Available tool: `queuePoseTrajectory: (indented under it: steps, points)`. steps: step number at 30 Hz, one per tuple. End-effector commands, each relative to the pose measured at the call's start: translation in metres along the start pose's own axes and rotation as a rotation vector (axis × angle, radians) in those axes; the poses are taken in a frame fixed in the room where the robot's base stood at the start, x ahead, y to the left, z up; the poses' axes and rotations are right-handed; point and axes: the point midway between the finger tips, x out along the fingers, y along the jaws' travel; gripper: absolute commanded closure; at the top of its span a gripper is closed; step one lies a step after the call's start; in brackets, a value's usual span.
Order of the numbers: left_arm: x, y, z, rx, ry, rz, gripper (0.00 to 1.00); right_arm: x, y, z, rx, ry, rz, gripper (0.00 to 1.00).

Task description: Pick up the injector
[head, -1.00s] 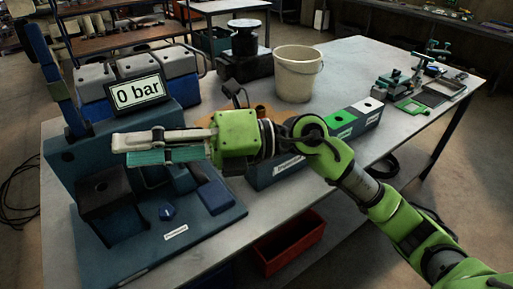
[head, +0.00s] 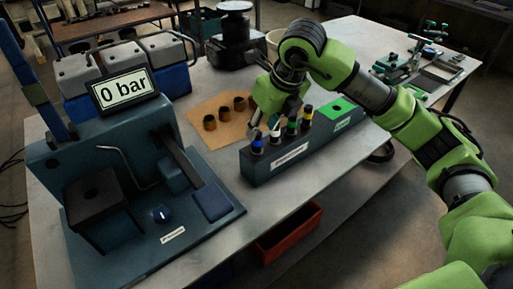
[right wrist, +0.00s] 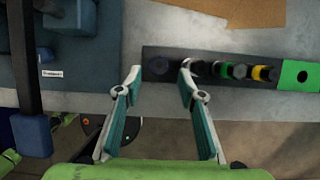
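Several injectors stand upright in a dark blue-grey rack (head: 285,163) on the bench. They have coloured upper parts: a blue-marked injector (head: 257,143) at the left end, then a white one, a green-marked injector (head: 291,128) and a yellow-marked injector (head: 307,113). My right gripper (head: 264,128) reaches down from above over the left part of the rack. In the right wrist view the right gripper (right wrist: 160,76) is open, its fingertips apart at the rack's left end, with the dark leftmost top (right wrist: 158,66) between them in the picture. Contact cannot be told. My left gripper is out of view.
A test stand (head: 150,190) with a 0 bar display (head: 126,90) fills the left. A brown mat (head: 222,120) with three copper-coloured rings lies behind the rack. A red bin (head: 289,234) is below the bench's front edge. A green block (head: 340,108) sits at the rack's right end.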

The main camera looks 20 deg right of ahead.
Motion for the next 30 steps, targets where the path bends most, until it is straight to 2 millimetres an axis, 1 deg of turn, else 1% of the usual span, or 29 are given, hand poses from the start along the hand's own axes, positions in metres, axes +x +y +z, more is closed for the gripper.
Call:
queuePoseTrajectory:
  steps: [3,7,10,14,15,18,21,26,27,28,29,30]
  points:
    - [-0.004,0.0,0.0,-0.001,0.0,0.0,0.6,0.014,0.001,0.0,-0.001,0.001,0.002,0.64]
    - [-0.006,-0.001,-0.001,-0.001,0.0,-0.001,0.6,0.021,0.001,-0.001,-0.001,0.001,0.002,0.64]
    - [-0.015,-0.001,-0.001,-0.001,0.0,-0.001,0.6,0.03,0.001,-0.002,0.0,0.003,0.003,0.64]
    - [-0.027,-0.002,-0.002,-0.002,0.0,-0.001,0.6,0.05,0.002,-0.005,-0.002,0.004,0.004,0.64]
    - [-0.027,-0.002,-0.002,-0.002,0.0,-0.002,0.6,0.057,0.002,-0.004,-0.001,0.002,0.004,0.64]
    - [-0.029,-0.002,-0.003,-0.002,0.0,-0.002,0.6,0.067,0.002,-0.004,-0.001,0.0,0.003,0.64]
    - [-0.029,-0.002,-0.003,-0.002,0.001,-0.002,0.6,0.072,0.001,-0.004,-0.001,-0.001,0.002,0.64]
    - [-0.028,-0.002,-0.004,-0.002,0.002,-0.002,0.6,0.072,0.001,-0.004,-0.002,-0.002,0.002,0.64]
    - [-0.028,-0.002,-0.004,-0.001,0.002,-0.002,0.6,0.072,0.001,-0.004,-0.002,-0.002,0.002,0.69]
    - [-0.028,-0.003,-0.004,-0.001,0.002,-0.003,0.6,0.072,0.001,-0.004,-0.002,-0.002,0.002,0.77]
    - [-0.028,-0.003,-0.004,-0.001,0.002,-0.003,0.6,0.072,0.001,-0.004,-0.002,-0.002,0.002,0.85]
    - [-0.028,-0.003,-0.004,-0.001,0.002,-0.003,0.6,0.072,0.001,-0.004,-0.002,-0.002,0.003,0.95]
